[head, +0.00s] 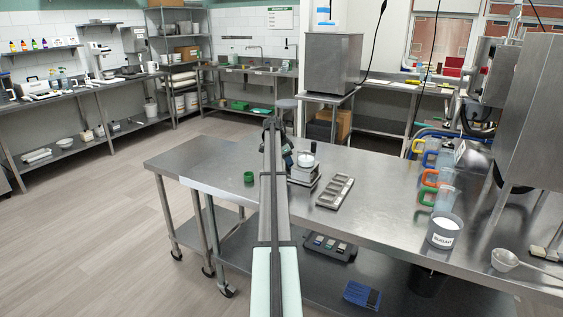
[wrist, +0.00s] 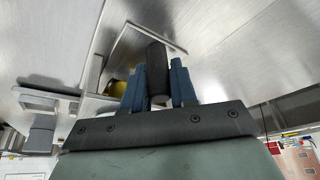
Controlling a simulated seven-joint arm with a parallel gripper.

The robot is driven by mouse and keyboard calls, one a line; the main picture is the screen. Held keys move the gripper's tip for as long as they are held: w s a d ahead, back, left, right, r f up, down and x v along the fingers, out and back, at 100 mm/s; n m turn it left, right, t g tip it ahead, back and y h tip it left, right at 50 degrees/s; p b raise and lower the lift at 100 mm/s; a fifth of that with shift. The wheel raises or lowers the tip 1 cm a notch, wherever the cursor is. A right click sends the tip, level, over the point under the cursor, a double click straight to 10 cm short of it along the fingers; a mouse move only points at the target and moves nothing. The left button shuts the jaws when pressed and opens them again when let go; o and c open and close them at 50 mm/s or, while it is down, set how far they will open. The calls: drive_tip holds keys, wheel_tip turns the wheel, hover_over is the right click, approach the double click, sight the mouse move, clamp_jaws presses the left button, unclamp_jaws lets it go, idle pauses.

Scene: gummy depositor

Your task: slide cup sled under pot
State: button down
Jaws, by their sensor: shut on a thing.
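In the wrist view my gripper (wrist: 157,68) has its two blue fingers closed on either side of a dark cylindrical handle (wrist: 156,53). The handle stands by a flat metal piece with a thin bright rim, which I take for the cup sled (wrist: 190,22); much of it is cut off or hidden. A small metal stand with a white cup (head: 305,160) shows just right of the arm. A large steel vessel on legs (head: 530,110) stands at the right; I cannot tell if it is the pot.
A steel mold tray (head: 335,191) lies on the bench right of the arm. Several jugs with coloured handles (head: 433,180), a sugar tub (head: 443,230) and a ladle (head: 506,259) stand farther right. A green ring-like piece (head: 249,177) is left of the arm.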

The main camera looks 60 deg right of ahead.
drive_tip(key=shift+s, duration=0.2)
drive_tip(key=c, duration=1)
unclamp_jaws()
drive_tip(key=shift+o, duration=0.2)
drive_tip(key=w, duration=1.1)
drive_tip(key=shift+r, duration=0.25)
drive_tip(key=v, duration=1.3)
drive_tip(key=w+a+f+n, duration=0.1)
drive_tip(key=w+a+f, duration=0.2)
drive_tip(key=w+a, duration=0.1)
drive_tip(key=w+a+f+n+t+h, duration=0.1)
drive_tip(key=w+a+f+n, duration=0.1)
drive_tip(key=w+a, duration=0.3)
drive_tip(key=w+a+f+n, duration=0.1)
drive_tip(key=w+a+f, duration=0.4)
drive_tip(key=a, duration=0.2)
drive_tip(key=shift+w+a+f+n, duration=0.15)
drive_tip(key=shift+w+n, duration=0.1)
drive_tip(key=shift+n, duration=0.05)
